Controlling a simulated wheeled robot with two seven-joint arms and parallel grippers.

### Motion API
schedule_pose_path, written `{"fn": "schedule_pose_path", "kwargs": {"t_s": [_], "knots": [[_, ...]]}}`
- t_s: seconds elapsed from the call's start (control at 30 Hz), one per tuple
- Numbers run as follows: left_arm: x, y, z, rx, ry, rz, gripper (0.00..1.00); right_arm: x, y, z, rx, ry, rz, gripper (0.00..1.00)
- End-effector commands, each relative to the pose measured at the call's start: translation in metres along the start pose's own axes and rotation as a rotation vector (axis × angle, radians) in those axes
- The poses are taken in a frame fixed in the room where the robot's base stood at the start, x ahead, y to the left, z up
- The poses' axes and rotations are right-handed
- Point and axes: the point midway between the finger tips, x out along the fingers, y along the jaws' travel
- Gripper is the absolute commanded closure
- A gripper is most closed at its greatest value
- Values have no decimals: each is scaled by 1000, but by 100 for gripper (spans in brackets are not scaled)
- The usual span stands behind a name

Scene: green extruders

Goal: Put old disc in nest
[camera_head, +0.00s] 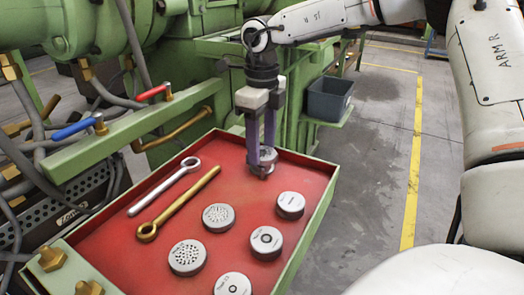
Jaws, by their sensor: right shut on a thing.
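My right gripper (262,145) comes down from the top right, fingers pointing downward over the far part of the red tray (205,153). It is shut on a small grey disc (264,160) held between its fingertips. I cannot tell whether that disc touches the tray floor. Two perforated discs lie on the tray, one in the middle (218,217) and one nearer (188,257). Several smoother discs lie to their right, such as the ones at the right (291,205) and lower middle (266,242). No empty nest can be made out clearly. My left gripper is out of view.
A silver rod tool (164,187) and a brass one (178,204) lie on the tray's left side. Green machinery with red (153,93) and blue (72,130) handles stands at left and behind. A dark bin (330,99) sits beyond the tray. The floor at right is clear.

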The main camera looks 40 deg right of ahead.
Motion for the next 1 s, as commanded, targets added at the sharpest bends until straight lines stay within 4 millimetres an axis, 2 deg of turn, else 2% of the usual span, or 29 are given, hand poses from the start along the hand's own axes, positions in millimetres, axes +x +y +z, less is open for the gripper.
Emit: {"fn": "schedule_pose_path", "kwargs": {"t_s": [0.03,0.37,0.4,0.5,0.83,1.0], "knots": [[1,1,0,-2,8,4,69,6,0,0,-1,-2,0,82],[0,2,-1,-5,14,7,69,8,0,1,-1,-3,-1,82],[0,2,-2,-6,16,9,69,9,0,0,-1,-1,-1,51],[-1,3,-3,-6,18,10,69,8,0,0,-1,-1,-1,34],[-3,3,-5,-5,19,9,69,6,0,0,-1,-2,-1,34],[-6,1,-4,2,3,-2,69,-16,-1,1,0,-4,-2,34]]}}
